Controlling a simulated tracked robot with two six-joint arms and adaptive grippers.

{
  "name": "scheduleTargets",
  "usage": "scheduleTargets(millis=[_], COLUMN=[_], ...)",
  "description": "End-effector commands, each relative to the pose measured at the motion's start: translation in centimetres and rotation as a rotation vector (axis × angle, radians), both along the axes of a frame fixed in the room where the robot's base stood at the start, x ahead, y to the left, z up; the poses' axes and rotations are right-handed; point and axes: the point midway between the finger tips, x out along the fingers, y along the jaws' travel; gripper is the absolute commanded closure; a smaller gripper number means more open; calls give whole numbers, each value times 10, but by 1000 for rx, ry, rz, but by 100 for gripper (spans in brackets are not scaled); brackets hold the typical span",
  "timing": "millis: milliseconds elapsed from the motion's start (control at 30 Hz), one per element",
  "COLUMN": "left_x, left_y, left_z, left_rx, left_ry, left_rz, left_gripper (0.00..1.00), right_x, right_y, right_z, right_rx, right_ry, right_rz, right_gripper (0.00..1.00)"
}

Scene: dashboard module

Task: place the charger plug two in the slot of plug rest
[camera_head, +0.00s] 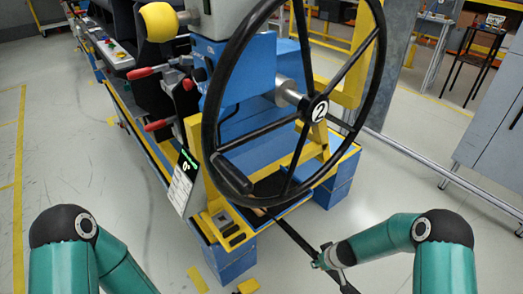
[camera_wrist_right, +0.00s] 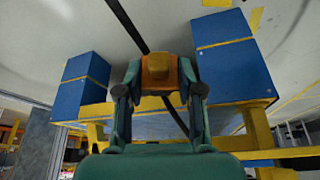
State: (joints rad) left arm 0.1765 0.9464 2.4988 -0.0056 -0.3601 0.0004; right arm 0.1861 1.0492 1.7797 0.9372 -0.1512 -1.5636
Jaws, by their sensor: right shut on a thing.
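My right gripper (camera_head: 325,258) is at the lower right of the head view, in front of the yellow ledge (camera_head: 300,196). In the right wrist view its fingers (camera_wrist_right: 160,85) are shut on an orange-and-yellow piece (camera_wrist_right: 157,67), perhaps a charger plug; its number is not readable. A black cable or strap (camera_wrist_right: 128,22) passes by the fingers. It also shows in the head view (camera_head: 290,233), running from the ledge to the gripper. A plate with dark slots (camera_head: 236,237), possibly the plug rest, sits at the ledge's front left corner. Only the upper part of my left arm shows.
A large black steering wheel (camera_head: 375,90) marked 2 stands above the ledge. Blue blocks (camera_head: 232,263) support the frame. A tilted display panel (camera_head: 183,180) stands left of the slotted plate. A yellow block (camera_head: 248,286) lies on the floor. Open floor lies left and right.

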Motion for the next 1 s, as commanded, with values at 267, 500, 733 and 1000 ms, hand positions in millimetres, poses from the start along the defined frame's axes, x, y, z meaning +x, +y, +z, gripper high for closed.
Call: scheduleTargets(millis=[267, 500, 733, 1000], left_x=[0, 0, 0, 0], left_y=[0, 0, 0, 0], left_z=[85, 137, 157, 156], left_rx=[0, 0, 0, 0], left_ry=[0, 0, 0, 0], left_rz=[0, 0, 0, 0], left_gripper=[60, 60, 60, 60], right_x=[-11, -41, -60, -62], right_y=[-5, -2, 1, 2], right_z=[178, 292, 337, 339], right_rx=[0, -1, 0, -1], right_ry=[-8, -3, 0, 1], right_rz=[-163, -289, -347, -356], right_gripper=[100, 100, 100, 100])
